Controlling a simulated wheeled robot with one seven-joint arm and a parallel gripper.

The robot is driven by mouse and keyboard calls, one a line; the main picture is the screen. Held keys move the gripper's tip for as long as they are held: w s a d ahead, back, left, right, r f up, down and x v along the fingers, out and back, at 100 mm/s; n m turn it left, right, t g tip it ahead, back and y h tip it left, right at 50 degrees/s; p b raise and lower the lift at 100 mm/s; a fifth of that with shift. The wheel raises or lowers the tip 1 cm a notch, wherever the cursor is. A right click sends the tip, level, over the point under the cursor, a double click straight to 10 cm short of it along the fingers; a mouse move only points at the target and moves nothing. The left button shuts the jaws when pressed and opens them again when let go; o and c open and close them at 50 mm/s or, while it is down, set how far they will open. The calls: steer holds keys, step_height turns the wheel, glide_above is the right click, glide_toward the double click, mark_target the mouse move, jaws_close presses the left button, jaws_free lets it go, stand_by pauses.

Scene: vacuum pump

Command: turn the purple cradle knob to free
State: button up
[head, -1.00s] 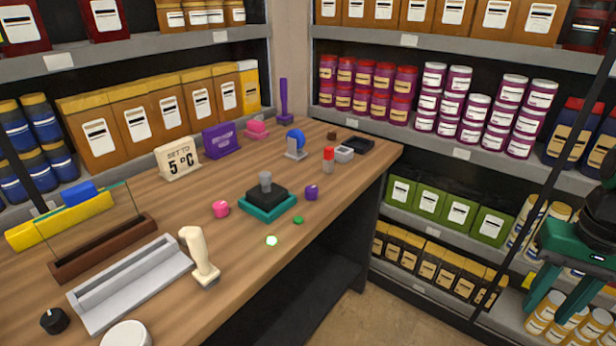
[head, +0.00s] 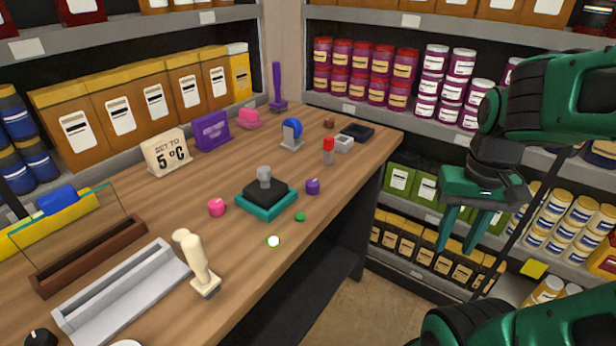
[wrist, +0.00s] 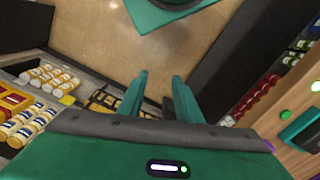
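A small purple knob (head: 313,186) sits on the wooden table, just right of a teal base (head: 267,203) with a black block and grey post. A purple holder-like block (head: 212,131) stands farther back, beside the "SET TO 5 °C" sign. A purple upright handle (head: 277,85) stands at the back corner. I cannot tell from their shapes which part is the cradle. My gripper (head: 457,247) hangs off the table's right side, pointing down, well apart from all three. Its green fingers are apart and empty, as the wrist view (wrist: 158,78) also shows.
A green button (head: 300,217), a glowing button (head: 274,241) and a pink knob (head: 216,207) lie near the purple knob. A cream joystick (head: 197,262) stands at the front. Stocked shelves (head: 410,20) line the back and right. The floor (head: 335,297) beside the table is clear.

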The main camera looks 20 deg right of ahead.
steer(key=o, duration=0.4)
steer(key=shift+s+r, duration=0.15)
steer(key=shift+s, duration=0.05)
step_height(320, 180, up, 7)
steer(key=m, duration=0.2)
glide_above(313, 181)
step_height(313, 181, down, 10)
steer(key=shift+s+a+r, duration=0.1)
steer(key=c, duration=1)
